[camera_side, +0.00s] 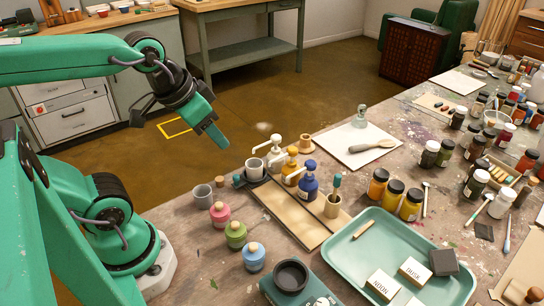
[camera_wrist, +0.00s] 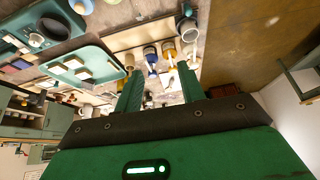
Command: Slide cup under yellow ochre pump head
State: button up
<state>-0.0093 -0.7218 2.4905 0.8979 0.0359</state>
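The yellow ochre pump bottle (camera_side: 292,168) stands between a white pump bottle (camera_side: 277,154) and a blue one (camera_side: 309,188) in the side view. A pale cup (camera_side: 254,169) stands in a dark holder or base just left of the pumps. My gripper (camera_side: 217,142) hangs in the air above and left of the pumps, clear of everything. In the wrist view, my gripper's green fingers (camera_wrist: 158,74) are apart with nothing held. The yellow bottle (camera_wrist: 168,50) and a grey cup (camera_wrist: 187,29) show beyond them.
A wooden board (camera_side: 290,222) lies in front of the pumps. Pink (camera_side: 220,213), green (camera_side: 235,235) and blue (camera_side: 254,257) stoppered jars stand to its left. A mint tray (camera_side: 362,222) holds blocks.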

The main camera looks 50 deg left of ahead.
jog(key=w+a+f+m+g, duration=0.3)
jog(key=w+a+f+m, duration=0.1)
jog(key=w+f, duration=0.1)
jog(key=m+g, duration=0.2)
jog(key=m, duration=0.3)
send_over(236, 176)
jog(key=shift+f, duration=3.95)
jog(key=shift+f, duration=0.1)
jog(key=shift+f, duration=3.8)
grip_shut()
